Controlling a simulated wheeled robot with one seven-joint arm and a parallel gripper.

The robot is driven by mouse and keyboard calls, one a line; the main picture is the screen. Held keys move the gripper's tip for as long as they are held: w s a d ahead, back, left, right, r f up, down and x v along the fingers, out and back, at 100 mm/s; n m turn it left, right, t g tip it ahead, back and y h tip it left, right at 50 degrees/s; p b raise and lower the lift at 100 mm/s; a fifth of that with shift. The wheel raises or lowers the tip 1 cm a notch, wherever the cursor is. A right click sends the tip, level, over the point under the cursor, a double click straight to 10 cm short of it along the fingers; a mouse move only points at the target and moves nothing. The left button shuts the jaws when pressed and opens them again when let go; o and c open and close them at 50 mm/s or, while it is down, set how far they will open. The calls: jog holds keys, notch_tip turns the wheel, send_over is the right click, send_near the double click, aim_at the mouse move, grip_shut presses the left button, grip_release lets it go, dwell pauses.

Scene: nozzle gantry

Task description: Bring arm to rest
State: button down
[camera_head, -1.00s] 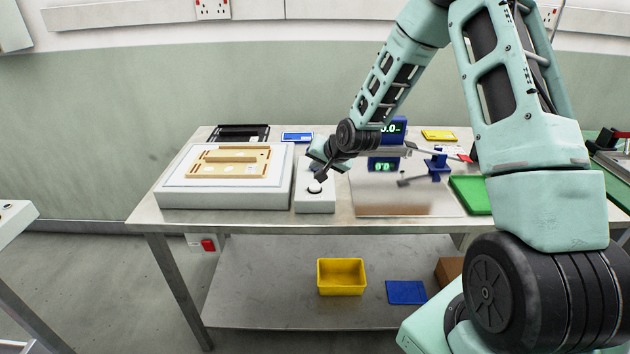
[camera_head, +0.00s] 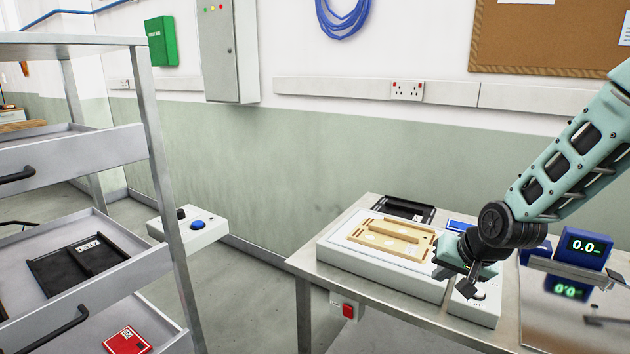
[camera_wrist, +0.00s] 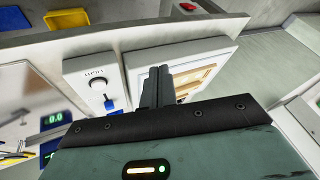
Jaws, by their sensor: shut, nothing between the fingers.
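My gripper (camera_head: 467,290) is at the end of my arm on the right of the head view, above the front of the metal table (camera_head: 305,265). I cannot tell whether the fingertips touch anything.
A white block with a wooden frame (camera_head: 395,236) lies left of my gripper. A blue display unit (camera_head: 583,245) reading 0.0 stands to the right. A drawer rack (camera_head: 152,130) is on the left, with a white button box (camera_head: 190,228) beyond it. Open floor lies between rack and table.

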jog(key=s+a+r+n+g, duration=0.2)
jog(key=s+a+r+n, duration=0.15)
jog(key=s+a, duration=0.6)
jog(key=s+a+r+n+g, duration=0.1)
jog(key=s+n, duration=0.1)
jog(key=s, duration=0.5)
jog(key=s+a+r+n+g+h, duration=0.1)
jog(key=s+n, duration=0.2)
jog(key=s, duration=0.4)
jog(key=s+a+r+n+g, duration=0.1)
jog(key=s+a+n+g, duration=0.1)
jog(key=s, duration=0.6)
jog(key=shift+r+n, duration=0.2)
jog(key=shift+n, duration=0.25)
